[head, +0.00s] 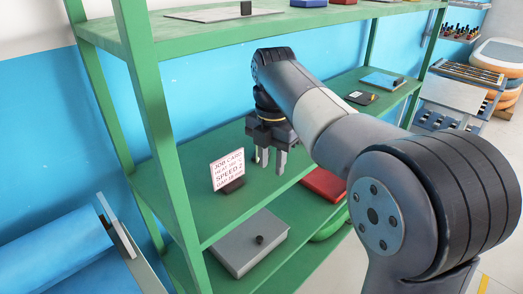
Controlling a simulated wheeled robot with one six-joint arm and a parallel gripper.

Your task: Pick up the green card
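I see no card that is green. A white job card (228,170) with red print stands upright in a small dark holder (233,186) on the middle shelf of a green rack. My gripper (271,168) hangs above that shelf, to the right of the card and apart from it. Its fingers point down, with a gap between them and nothing seen in it.
The green middle shelf (200,215) has free room around the card. A dark device (361,97) and a blue item (382,79) lie at its far end. Below are a grey box (246,243) and a red item (324,184). Green posts frame the rack.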

